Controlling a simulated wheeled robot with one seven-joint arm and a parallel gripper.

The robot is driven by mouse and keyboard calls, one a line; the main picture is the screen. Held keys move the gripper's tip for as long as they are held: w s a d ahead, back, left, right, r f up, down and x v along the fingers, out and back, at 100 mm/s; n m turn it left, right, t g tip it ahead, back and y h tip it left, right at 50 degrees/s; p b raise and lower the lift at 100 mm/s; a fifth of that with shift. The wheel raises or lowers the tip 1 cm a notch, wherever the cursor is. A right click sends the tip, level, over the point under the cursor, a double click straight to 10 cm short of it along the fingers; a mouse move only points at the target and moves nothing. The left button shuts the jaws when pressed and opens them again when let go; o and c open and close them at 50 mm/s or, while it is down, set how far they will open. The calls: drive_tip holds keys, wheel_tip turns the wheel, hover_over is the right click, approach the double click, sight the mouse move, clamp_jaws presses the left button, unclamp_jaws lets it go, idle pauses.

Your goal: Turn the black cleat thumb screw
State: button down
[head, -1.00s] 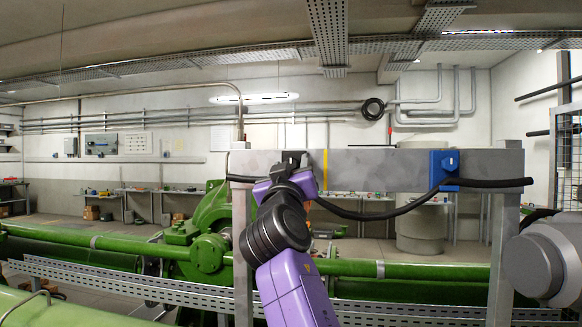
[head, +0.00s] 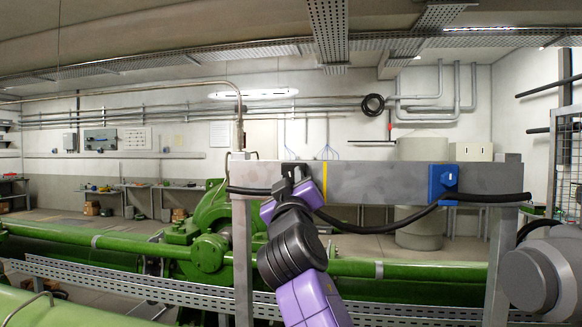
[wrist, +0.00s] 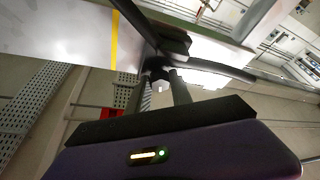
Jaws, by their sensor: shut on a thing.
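The black cleat (head: 289,170) sits on the left part of the grey beam, left of a yellow stripe. In the wrist view the cleat (wrist: 172,38) lies just beyond my fingers, with the black cable running through it. My gripper (wrist: 162,78) is shut on the black thumb screw (wrist: 156,65) at the cleat; the fingers hide part of the screw. In the head view my purple and black wrist hides the fingertips and the screw. The screw's turn angle cannot be told.
The grey beam (head: 385,183) stands on two posts. A blue cleat (head: 443,181) holds the black cable (head: 400,212) farther right; the cable sags between the cleats and passes close to my wrist. Green machinery (head: 210,250) and a perforated rail (head: 150,288) lie behind and below.

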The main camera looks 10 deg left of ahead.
drive_tip(key=n+p, duration=0.2)
drive_tip(key=n+y+p, duration=0.1)
drive_tip(key=shift+d+r+n+g+p, duration=0.1)
drive_tip(key=shift+r+n+g+p, duration=0.3)
drive_tip(key=shift+f+n+g+y+p, duration=0.1)
drive_tip(key=shift+n+g+y+p, duration=0.45)
drive_tip(key=shift+n, duration=0.55)
drive_tip(key=n+g, duration=0.1)
drive_tip(key=n, duration=0.1)
drive_tip(key=n+p, duration=0.1)
drive_tip(key=n, duration=0.2)
drive_tip(key=shift+f+g+y, duration=0.1)
drive_tip(key=shift+g+y, duration=0.15)
drive_tip(key=shift+g, duration=0.1)
drive_tip(key=n+g, duration=0.1)
drive_tip(key=n, duration=0.2)
drive_tip(key=n+g, duration=0.1)
drive_tip(key=n, duration=0.1)
drive_tip(key=shift+n+h, duration=0.4)
drive_tip(key=n+g+h, duration=0.1)
drive_tip(key=n+h, duration=0.1)
drive_tip(key=n, duration=0.2)
drive_tip(key=shift+n+g, duration=0.3)
drive_tip(key=c, duration=1.1)
unclamp_jaws()
drive_tip(key=shift+c, duration=0.2)
drive_tip(key=shift+r, duration=0.2)
